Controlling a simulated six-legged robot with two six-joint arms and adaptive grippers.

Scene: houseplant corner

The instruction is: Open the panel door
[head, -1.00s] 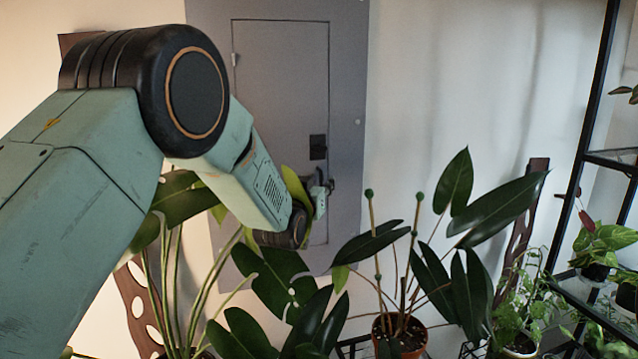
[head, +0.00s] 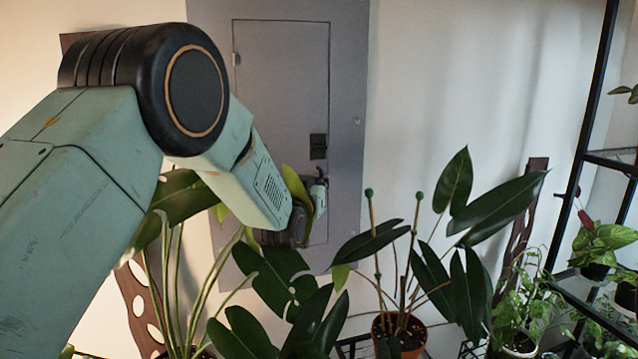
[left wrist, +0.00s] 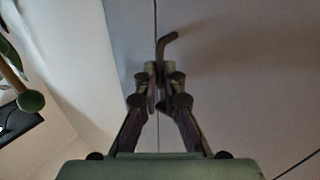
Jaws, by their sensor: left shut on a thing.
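The grey panel door (head: 280,85) stands flush in its grey wall panel (head: 348,120) and looks closed. Its dark bent handle (left wrist: 168,46) shows in the left wrist view beside the door's seam. My left gripper (left wrist: 161,78) is shut on the handle, whose bent end sticks out past the fingertips. In the head view my left gripper (head: 319,197) is at the door's lower right edge, below a black latch plate (head: 318,146). My left arm and leaves partly hide the door's lower left. My right gripper is out of view.
Large-leaved plants stand below and in front of the panel, some leaves close to my left wrist. A terracotta pot (head: 400,335) stands at the lower middle. A black shelf rack (head: 590,120) with plants is at right. Bare wall (head: 450,90) lies right of the panel.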

